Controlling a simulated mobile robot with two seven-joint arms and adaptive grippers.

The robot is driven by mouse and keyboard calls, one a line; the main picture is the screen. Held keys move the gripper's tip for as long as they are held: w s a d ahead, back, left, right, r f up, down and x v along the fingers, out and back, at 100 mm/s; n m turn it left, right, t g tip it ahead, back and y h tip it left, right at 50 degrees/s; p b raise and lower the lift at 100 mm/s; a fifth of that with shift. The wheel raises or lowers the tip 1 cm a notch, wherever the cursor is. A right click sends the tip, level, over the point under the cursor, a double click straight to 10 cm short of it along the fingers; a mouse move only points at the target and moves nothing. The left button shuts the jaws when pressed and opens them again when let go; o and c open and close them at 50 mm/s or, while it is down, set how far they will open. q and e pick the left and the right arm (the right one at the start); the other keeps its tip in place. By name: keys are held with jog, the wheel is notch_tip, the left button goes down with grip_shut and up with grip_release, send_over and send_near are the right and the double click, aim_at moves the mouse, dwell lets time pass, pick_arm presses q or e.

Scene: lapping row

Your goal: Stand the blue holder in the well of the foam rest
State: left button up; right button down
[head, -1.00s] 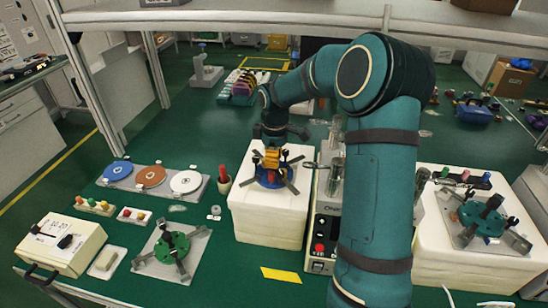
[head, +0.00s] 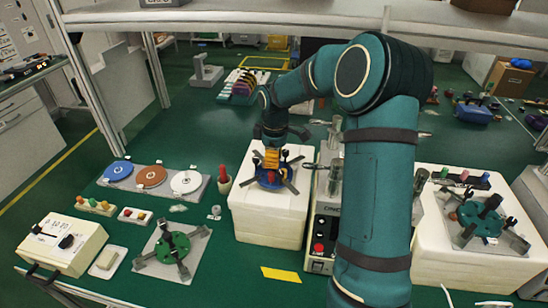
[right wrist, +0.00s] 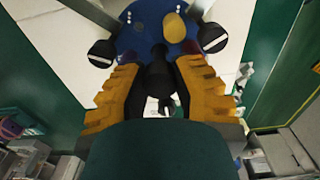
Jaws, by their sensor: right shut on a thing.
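The blue holder (head: 268,181) is a round blue plate with dark legs and a centre post. In the head view it is at the top of the white foam rest (head: 268,226). My right gripper (head: 271,158) is above it, with orange fingers pointing down. In the right wrist view the fingers (right wrist: 160,85) are closed on the dark centre post of the blue holder (right wrist: 160,32). The well is hidden under the holder, so I cannot tell whether the holder is seated or just above it. My left gripper is not in view.
A green holder (head: 172,246) lies on a grey plate at front left. A teal holder (head: 481,217) is on another white block at right. A machine with a red button (head: 320,237) stands close right of the foam rest. A red-topped cup (head: 224,180) is close left.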

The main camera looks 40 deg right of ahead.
jog(key=shift+f+b, duration=0.65)
jog(key=shift+f, duration=0.45)
jog(key=c, duration=0.8)
grip_release()
notch_tip(320, 180, up, 12)
jog(key=shift+s+d+r, duration=0.1)
dwell(0.3)
